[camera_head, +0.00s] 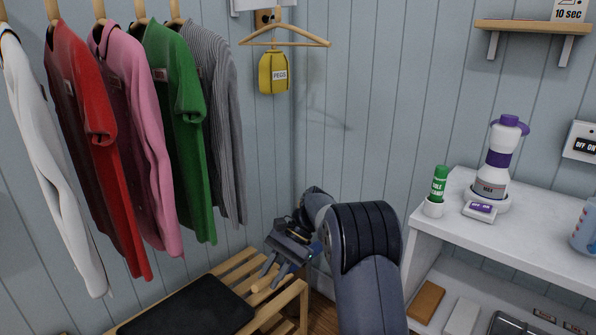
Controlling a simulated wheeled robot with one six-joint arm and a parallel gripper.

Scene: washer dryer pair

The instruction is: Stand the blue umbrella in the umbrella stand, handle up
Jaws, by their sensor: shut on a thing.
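My gripper (274,274) is low in the middle of the view, beside the right end of the slatted wooden bench, with its fingers pointing down and left. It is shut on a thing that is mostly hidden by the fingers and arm. I take this to be the blue umbrella, but its canopy and handle cannot be made out clearly, nor can its tilt. I cannot make out the umbrella stand; my arm and the bench cover much of the floor in that corner.
The slatted bench (238,268) carries a flat black item (187,309). Several shirts, including a green one (178,125), hang above it. A yellow peg bag (273,73) hangs in the corner. A white shelf unit (460,225) with bottles stands right of my arm.

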